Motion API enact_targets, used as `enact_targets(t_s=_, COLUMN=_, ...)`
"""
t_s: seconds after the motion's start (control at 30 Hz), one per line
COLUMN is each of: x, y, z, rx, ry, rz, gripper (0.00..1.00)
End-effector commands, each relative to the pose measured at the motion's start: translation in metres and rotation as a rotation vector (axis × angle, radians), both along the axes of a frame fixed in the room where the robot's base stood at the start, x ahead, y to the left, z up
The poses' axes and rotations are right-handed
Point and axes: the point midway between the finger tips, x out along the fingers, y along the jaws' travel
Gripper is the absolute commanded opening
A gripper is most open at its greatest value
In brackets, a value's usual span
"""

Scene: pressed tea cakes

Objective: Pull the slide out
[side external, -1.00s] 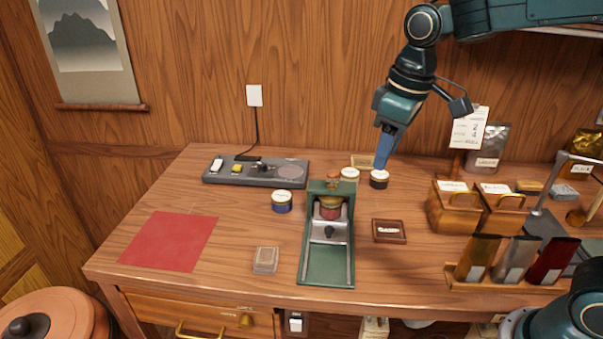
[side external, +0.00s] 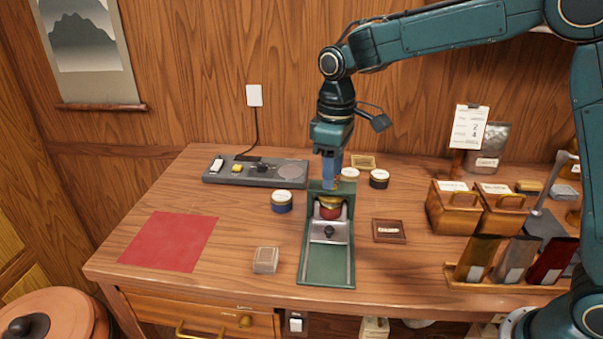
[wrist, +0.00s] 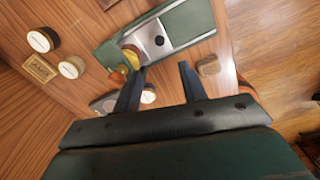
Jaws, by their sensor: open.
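A green press (side external: 328,270) stands in the middle of the table, its long base running toward the front edge. The metal slide (side external: 316,236) with a black knob (side external: 330,231) lies in its track, just in front of a red and gold round piece (side external: 330,209). In the wrist view the slide (wrist: 146,37) and its knob (wrist: 159,40) show near the top. My gripper (side external: 332,186) points down over the back end of the press, above and behind the slide's knob. Its fingers (wrist: 161,67) are apart with no object held. The gripper hides the press's top handle.
Round tins (side external: 282,201) (side external: 379,179) stand left and right of the press. A small square block (side external: 266,260) and a brown box (side external: 389,231) lie beside it. A packet rack (side external: 500,284) stands at right. The red mat (side external: 170,241) is bare.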

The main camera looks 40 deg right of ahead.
Motion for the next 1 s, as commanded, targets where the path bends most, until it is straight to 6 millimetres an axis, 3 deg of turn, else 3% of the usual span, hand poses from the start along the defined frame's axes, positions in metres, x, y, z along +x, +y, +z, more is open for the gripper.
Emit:
enact_targets(t_s=0.27, x=-0.001, y=0.0, z=-0.023, rx=-0.001, ry=0.003, rz=-0.001, gripper=0.42)
enact_targets(t_s=0.8, x=-0.001, y=0.0, z=-0.104, rx=-0.001, ry=0.004, rz=-0.001, gripper=0.42)
enact_targets(t_s=1.0, x=0.0, y=0.0, z=-0.125, rx=0.0, ry=0.001, rz=-0.001, gripper=0.42)
